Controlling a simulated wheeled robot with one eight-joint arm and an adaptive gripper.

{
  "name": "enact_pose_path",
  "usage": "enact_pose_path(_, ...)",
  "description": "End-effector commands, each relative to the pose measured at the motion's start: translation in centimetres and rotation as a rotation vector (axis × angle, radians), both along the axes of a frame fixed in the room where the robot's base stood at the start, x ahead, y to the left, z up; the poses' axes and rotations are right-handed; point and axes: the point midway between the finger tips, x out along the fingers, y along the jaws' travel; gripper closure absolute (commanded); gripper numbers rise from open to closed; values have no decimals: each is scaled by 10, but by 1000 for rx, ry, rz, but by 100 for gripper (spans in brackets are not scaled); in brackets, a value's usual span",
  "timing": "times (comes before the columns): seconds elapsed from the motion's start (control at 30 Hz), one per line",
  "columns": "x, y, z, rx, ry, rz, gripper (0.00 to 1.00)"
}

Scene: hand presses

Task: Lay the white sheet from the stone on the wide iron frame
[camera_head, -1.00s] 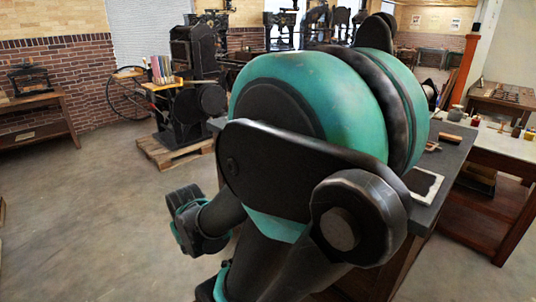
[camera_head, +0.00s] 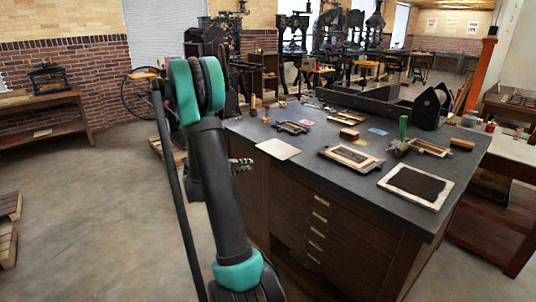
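A plain off-white sheet (camera_head: 278,149) lies flat on the dark stone top (camera_head: 318,165), at its left front edge. Several framed pieces lie on the stone. One is a broad metal-rimmed frame (camera_head: 328,152) with a brown and dark inside, right of the sheet. Another, at the right front, has a pale border (camera_head: 388,184) around a dark panel. I cannot tell for sure which is the wide iron frame. My gripper (camera_head: 241,166) seems to show partly behind my arm, left of the sheet and apart from it. Its fingers are mostly hidden.
A smaller frame (camera_head: 430,147), a green-handled tool (camera_head: 403,128), a wooden block (camera_head: 349,133) and a long dark trough (camera_head: 375,103) crowd the stone's right and back. A drawer cabinet (camera_head: 330,225) supports it. Open floor (camera_head: 100,220) lies to the left.

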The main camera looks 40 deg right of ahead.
Motion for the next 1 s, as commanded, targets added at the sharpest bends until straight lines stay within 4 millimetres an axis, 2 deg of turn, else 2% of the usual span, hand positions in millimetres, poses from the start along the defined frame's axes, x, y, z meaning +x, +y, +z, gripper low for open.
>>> enact_pose_path(0.1, 16, -21, -1, -121, 25, -26, 84)
enact_pose_path(0.33, 28, -37, 0, -253, 52, -51, 84)
enact_pose_path(0.57, 30, -50, 0, -272, 57, -55, 84)
enact_pose_path(1.0, 33, -107, 0, -270, 56, -56, 84)
